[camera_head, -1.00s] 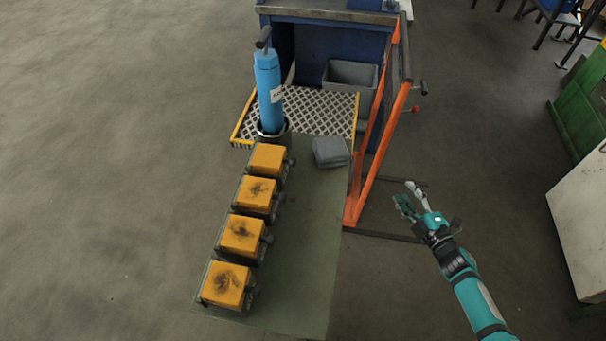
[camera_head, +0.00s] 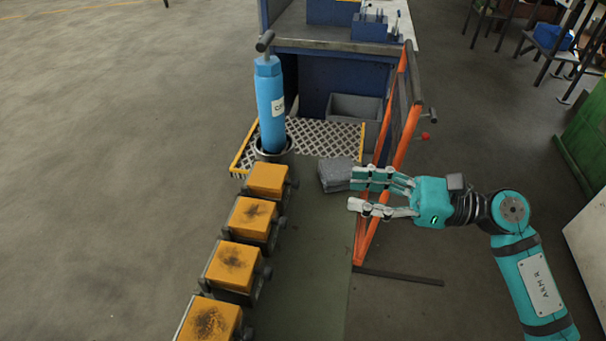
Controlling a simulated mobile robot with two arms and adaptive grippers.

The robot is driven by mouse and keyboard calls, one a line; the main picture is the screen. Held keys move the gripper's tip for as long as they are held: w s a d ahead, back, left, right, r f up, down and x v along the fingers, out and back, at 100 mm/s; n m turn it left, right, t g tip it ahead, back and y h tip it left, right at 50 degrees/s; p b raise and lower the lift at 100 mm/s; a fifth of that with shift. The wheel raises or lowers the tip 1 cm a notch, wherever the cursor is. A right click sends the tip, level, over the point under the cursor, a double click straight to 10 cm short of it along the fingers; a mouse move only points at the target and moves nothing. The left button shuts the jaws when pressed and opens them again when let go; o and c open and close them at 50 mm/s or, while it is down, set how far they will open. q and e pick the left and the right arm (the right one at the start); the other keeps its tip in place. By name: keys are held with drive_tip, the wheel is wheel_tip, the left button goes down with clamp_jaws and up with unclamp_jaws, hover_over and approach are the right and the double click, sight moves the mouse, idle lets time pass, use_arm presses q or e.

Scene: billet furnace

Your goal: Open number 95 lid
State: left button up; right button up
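Several orange-yellow lids stand in a row along the left side of a green bench top: the farthest lid (camera_head: 267,179), the second lid (camera_head: 251,213), the third lid (camera_head: 232,266) and the nearest lid (camera_head: 209,321). All look closed, and most have dark scorch marks on top. I can read no number on any of them. My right gripper (camera_head: 352,191) is open and empty, its fingers pointing left over the right side of the bench, near a grey block (camera_head: 336,174) and right of the lids. My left gripper is not in view.
A blue cylinder (camera_head: 270,105) with a handle stands in a dark ring beyond the lids. A checkered plate (camera_head: 318,140), a blue cabinet (camera_head: 306,78), a grey bin (camera_head: 354,108) and an orange frame (camera_head: 399,128) lie beyond. The bench's right part (camera_head: 315,260) is clear.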

sight(299, 182)
drive_tip(key=a, duration=0.3)
drive_tip(key=w+a+p, duration=0.1)
drive_tip(key=a, duration=0.2)
drive_tip(key=w+a+p, duration=0.1)
drive_tip(key=a, duration=0.3)
clamp_jaws()
